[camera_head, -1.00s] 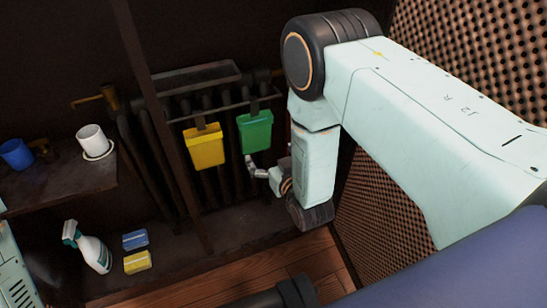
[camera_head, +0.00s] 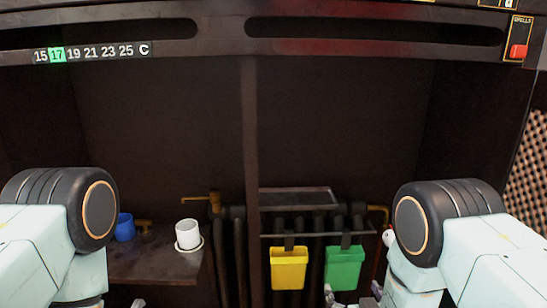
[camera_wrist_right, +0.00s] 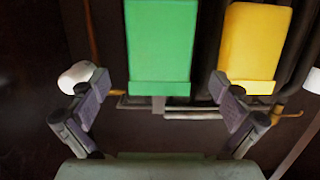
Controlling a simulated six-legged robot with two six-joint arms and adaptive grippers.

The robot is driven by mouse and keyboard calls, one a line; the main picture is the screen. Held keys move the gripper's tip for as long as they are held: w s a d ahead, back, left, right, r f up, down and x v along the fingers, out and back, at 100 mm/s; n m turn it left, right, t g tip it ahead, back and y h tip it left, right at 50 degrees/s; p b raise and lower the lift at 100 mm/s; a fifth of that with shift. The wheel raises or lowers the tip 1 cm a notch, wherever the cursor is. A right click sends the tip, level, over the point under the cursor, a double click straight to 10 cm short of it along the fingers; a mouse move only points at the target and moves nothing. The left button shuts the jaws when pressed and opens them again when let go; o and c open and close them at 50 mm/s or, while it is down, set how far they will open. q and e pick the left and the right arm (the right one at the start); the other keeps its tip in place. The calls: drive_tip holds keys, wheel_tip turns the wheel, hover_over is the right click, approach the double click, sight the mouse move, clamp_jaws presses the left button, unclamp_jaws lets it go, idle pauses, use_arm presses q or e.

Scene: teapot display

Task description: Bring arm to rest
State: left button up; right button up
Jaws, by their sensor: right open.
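My right arm comes in from the right in the head view, and its gripper (camera_head: 352,296) shows at the bottom edge, just below the green bin (camera_head: 344,268). In the right wrist view the two fingers of this gripper (camera_wrist_right: 159,90) stand wide apart with nothing between them. The green bin (camera_wrist_right: 160,45) and the yellow bin (camera_wrist_right: 254,45) are beyond the fingers there. My left arm comes in from the left in the head view. Only a small tip of what seems its gripper (camera_head: 138,303) shows at the bottom edge.
A yellow bin (camera_head: 289,268) hangs beside the green one on a rail (camera_head: 318,235) in front of dark pipes. A white cup (camera_head: 188,233) on a saucer and a blue cup (camera_head: 124,228) stand on a shelf (camera_head: 150,263) at the left. A dark post (camera_head: 251,130) divides the cabinet.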

sight(344, 273)
drive_tip(key=w, duration=0.2)
drive_tip(key=w+f, duration=0.1)
drive_tip(key=w, duration=0.4)
drive_tip(key=shift+w+a+f, duration=0.1)
drive_tip(key=shift+w+f, duration=0.1)
drive_tip(key=shift+f, duration=0.1)
drive_tip(key=shift+w+r, duration=0.1)
drive_tip(key=shift+r, duration=0.25)
drive_tip(key=shift+f, duration=0.1)
